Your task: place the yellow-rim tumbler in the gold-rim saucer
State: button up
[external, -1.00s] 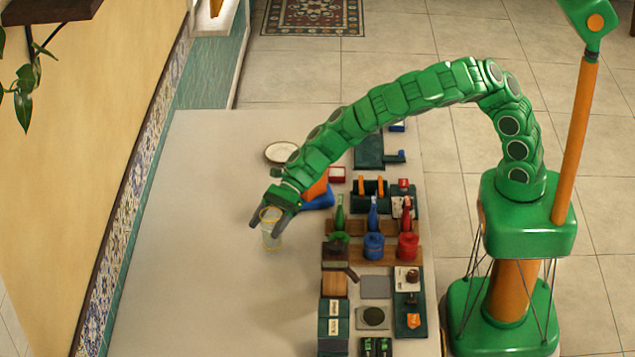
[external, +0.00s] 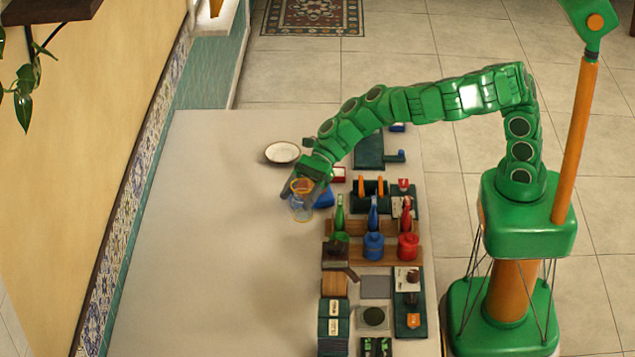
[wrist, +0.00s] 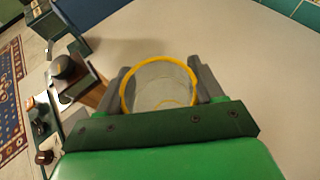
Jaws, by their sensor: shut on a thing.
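My gripper (external: 299,192) is shut on the yellow-rim tumbler (external: 300,207), a clear glass with a yellow rim. In the wrist view the tumbler (wrist: 158,88) sits upright between the two grey fingers, its open mouth towards the camera. In the external view it seems to be held above the table, left of the bottle rack; its exact height is hard to tell. A white saucer with a darker rim (external: 283,152) lies on the table behind and slightly left of my gripper, apart from the tumbler. Its rim colour is too small to be sure of.
A wooden rack with green, blue and red bottles (external: 373,218) stands right of my gripper. A blue object (external: 325,197) is close beside the tumbler. Several trays and boxes line the table's right side. The white table (external: 215,250) is clear on the left.

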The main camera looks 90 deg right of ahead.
jog(key=shift+s+d+r, duration=0.25)
jog(key=shift+s+r, duration=0.15)
jog(key=shift+s, duration=0.4)
jog(key=shift+s+d+r, duration=0.2)
jog(key=shift+s+r, duration=0.2)
jog(key=shift+s, duration=0.45)
jog(key=shift+s+d+r, duration=0.25)
jog(key=shift+s+r, duration=0.15)
jog(key=shift+s, duration=0.4)
